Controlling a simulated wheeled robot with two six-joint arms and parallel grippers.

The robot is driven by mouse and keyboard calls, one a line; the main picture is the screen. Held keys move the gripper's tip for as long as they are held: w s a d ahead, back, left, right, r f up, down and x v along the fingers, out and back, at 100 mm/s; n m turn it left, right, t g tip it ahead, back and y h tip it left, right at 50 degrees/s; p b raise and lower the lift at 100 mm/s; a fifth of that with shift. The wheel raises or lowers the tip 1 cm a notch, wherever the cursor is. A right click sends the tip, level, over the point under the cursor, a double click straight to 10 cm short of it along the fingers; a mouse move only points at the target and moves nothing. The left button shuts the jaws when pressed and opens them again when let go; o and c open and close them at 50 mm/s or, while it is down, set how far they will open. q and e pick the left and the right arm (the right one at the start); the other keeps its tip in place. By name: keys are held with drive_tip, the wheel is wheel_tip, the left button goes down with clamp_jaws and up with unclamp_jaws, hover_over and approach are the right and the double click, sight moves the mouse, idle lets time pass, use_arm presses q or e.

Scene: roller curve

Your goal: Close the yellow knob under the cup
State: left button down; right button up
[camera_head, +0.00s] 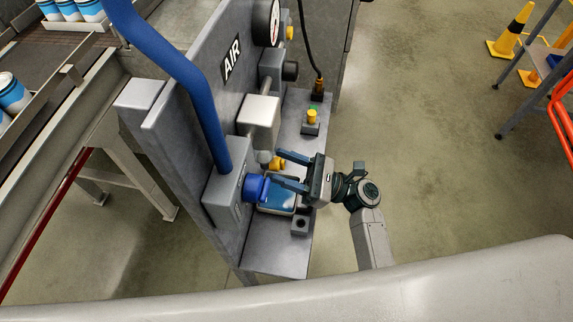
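The yellow knob (278,163) sits low on the grey AIR panel, below a small grey rounded cup (264,157) that hangs under a pale box-shaped unit (258,117). My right gripper (275,166) reaches in from the right with its two blue fingers spread apart. The knob shows between the fingertips, closer to the upper finger. I cannot tell whether a finger touches it. Nothing is held. My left gripper is not in view.
A blue round fitting (255,188) and a tray with blue liquid (278,201) lie close below the fingers. A thick blue hose (190,80) runs down the panel. A yellow-topped button (311,117) stands on the shelf behind. Open floor lies to the right.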

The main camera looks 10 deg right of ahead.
drive_tip(key=c, duration=0.9)
drive_tip(key=shift+w+n+g+b, duration=0.1)
drive_tip(key=shift+n+g+b, duration=0.5)
drive_tip(key=shift+n+b, duration=0.45)
drive_tip(key=o, duration=1)
drive_tip(key=shift+d, duration=0.1)
